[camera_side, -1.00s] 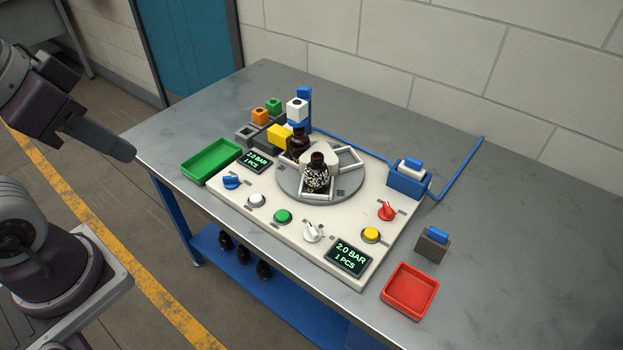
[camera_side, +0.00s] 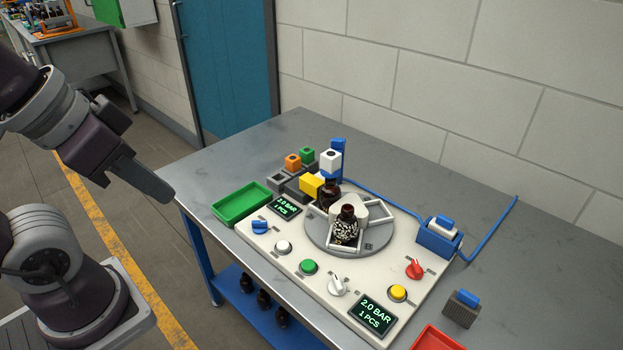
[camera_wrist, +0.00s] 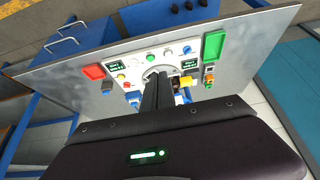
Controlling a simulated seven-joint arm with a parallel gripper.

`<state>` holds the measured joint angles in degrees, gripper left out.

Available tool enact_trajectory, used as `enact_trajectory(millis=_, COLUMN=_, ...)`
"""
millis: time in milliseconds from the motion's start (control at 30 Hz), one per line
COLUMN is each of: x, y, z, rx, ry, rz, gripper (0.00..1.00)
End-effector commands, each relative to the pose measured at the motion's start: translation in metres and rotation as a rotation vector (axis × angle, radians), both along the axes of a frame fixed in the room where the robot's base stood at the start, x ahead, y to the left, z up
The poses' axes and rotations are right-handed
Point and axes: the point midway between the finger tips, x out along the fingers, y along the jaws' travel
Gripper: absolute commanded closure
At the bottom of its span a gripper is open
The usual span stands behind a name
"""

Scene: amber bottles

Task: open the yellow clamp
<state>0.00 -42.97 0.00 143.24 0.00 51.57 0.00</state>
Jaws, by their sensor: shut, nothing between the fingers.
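The yellow clamp (camera_side: 311,185) is a yellow block at the back left of the turntable (camera_side: 320,234), beside a dark amber bottle (camera_side: 330,196). It also shows in the wrist view (camera_wrist: 187,81), just right of my fingers. A second amber bottle (camera_side: 347,223), with a speckled pattern, stands nearer the front of the turntable in a white holder. My gripper (camera_side: 166,194) is shut and empty, off the table's left edge and well apart from the clamp. In the wrist view my fingers (camera_wrist: 158,75) hide part of the turntable and the bottles.
A green tray (camera_side: 240,204) lies at the left of the white panel (camera_side: 283,262). Knobs and buttons line the panel's front. Orange and green blocks (camera_side: 292,161) and a blue post (camera_side: 338,150) stand behind the clamp. The table's back right is mostly clear, with a blue hose (camera_side: 490,229).

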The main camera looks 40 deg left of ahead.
Motion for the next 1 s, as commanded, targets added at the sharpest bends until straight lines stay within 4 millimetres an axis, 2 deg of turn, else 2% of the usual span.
enact_trajectory(millis=333, x=0.000, y=0.000, z=0.000, rx=0.000, ry=0.000, rz=0.000, gripper=1.00)
enact_trajectory(millis=467, x=0.011, y=-0.001, z=0.007, rx=-0.047, ry=0.024, rz=0.041, gripper=0.74)
enact_trajectory(millis=567, x=0.051, y=0.000, z=0.025, rx=-0.190, ry=0.104, rz=0.191, gripper=0.55)
enact_trajectory(millis=600, x=0.076, y=0.003, z=0.031, rx=-0.260, ry=0.147, rz=0.282, gripper=0.47)
enact_trajectory(millis=667, x=0.117, y=0.011, z=0.035, rx=-0.354, ry=0.212, rz=0.435, gripper=0.47)
enact_trajectory(millis=700, x=0.145, y=0.018, z=0.034, rx=-0.408, ry=0.250, rz=0.542, gripper=0.47)
enact_trajectory(millis=767, x=0.189, y=0.032, z=0.024, rx=-0.468, ry=0.304, rz=0.708, gripper=0.47)
enact_trajectory(millis=800, x=0.218, y=0.042, z=0.012, rx=-0.494, ry=0.336, rz=0.817, gripper=0.47)
enact_trajectory(millis=867, x=0.260, y=0.058, z=-0.011, rx=-0.516, ry=0.369, rz=0.981, gripper=0.47)
enact_trajectory(millis=900, x=0.285, y=0.068, z=-0.030, rx=-0.519, ry=0.385, rz=1.083, gripper=0.47)
enact_trajectory(millis=967, x=0.319, y=0.082, z=-0.063, rx=-0.507, ry=0.397, rz=1.222, gripper=0.47)
enact_trajectory(millis=1000, x=0.337, y=0.089, z=-0.086, rx=-0.490, ry=0.399, rz=1.299, gripper=0.47)
